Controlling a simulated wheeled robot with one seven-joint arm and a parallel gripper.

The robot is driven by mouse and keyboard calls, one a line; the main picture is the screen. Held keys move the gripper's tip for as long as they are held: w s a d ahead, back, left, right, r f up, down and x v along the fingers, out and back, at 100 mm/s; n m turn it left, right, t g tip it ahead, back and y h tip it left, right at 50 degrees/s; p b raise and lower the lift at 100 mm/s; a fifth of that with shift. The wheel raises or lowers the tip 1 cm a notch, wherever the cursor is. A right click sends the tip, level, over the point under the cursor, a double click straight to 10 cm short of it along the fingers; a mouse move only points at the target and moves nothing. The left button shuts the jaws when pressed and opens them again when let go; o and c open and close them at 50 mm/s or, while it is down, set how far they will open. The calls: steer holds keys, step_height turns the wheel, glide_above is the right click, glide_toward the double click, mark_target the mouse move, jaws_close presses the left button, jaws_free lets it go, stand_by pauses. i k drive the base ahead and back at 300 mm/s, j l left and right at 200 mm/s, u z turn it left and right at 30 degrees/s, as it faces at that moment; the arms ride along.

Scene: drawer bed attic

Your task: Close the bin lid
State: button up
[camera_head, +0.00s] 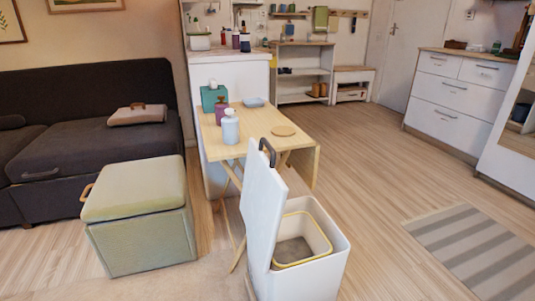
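A white bin (312,272) stands on the floor at the bottom middle of the head view. Its lid (262,212) is raised nearly upright on the bin's left side, with a dark handle (267,151) at its top edge. The bin's opening is uncovered and shows an inner liner (303,237) with a yellow rim. The bin's lower part is cut off by the frame's bottom edge. My gripper is not in view.
A wooden folding table (268,122) with bottles stands just behind the bin. A green ottoman (140,210) is at left, before a dark sofa (100,135). Floor to the right is clear up to a striped rug (470,250) and white drawers (445,97).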

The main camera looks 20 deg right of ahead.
mark_target(264, 195)
steer(key=i+u, duration=0.85)
steer(key=u, duration=0.15)
